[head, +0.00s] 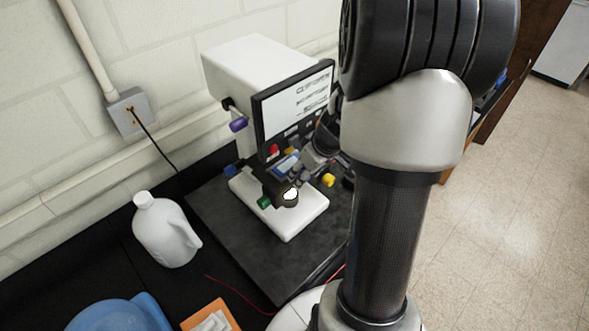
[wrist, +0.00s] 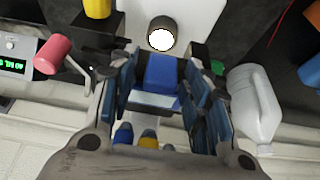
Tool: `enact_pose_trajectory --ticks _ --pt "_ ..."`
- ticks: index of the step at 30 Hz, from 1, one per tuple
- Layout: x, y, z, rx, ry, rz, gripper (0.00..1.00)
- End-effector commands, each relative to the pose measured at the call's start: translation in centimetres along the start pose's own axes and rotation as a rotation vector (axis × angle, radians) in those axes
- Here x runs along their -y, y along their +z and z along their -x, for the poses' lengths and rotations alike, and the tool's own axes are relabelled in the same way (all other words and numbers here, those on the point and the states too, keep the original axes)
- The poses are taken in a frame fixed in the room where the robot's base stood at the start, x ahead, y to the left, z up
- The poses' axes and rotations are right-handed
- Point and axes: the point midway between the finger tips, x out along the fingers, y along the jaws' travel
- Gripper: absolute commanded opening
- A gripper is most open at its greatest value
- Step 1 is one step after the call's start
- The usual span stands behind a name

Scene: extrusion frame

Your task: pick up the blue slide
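The blue slide (wrist: 162,72) shows in the wrist view between the fingers of my gripper (wrist: 161,85). It has a blue end and a pale, glassy part towards the gripper's palm. My gripper is open, with one finger on each side of the slide. Narrow gaps seem to show beside the slide, though I cannot tell whether a finger touches it. In the head view the slide appears as a small pale-blue piece (head: 287,164) at the microscope's stage, below the screen. My gripper is mostly hidden there behind my arm.
The white microscope base (head: 305,216) stands on a dark slab (head: 255,254). Its screen (head: 292,105) and colored knobs are close to the gripper. A bright lens (wrist: 161,39) lies just beyond the slide. A white jug (head: 163,230) and blue bowl (head: 118,315) stand left.

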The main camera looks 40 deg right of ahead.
Motion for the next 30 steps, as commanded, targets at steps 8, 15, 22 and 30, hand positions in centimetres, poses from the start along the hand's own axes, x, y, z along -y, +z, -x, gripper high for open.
enact_pose_trajectory --ticks 8,15,22,30 --pt "0.00 0.00 0.02 0.000 0.000 0.000 0.23" --pt "0.00 0.00 0.02 0.000 0.000 0.000 0.07" --pt "-0.01 -0.01 0.03 0.000 0.000 0.000 0.04" --pt "0.05 -0.78 0.63 -0.001 0.000 0.002 0.04"
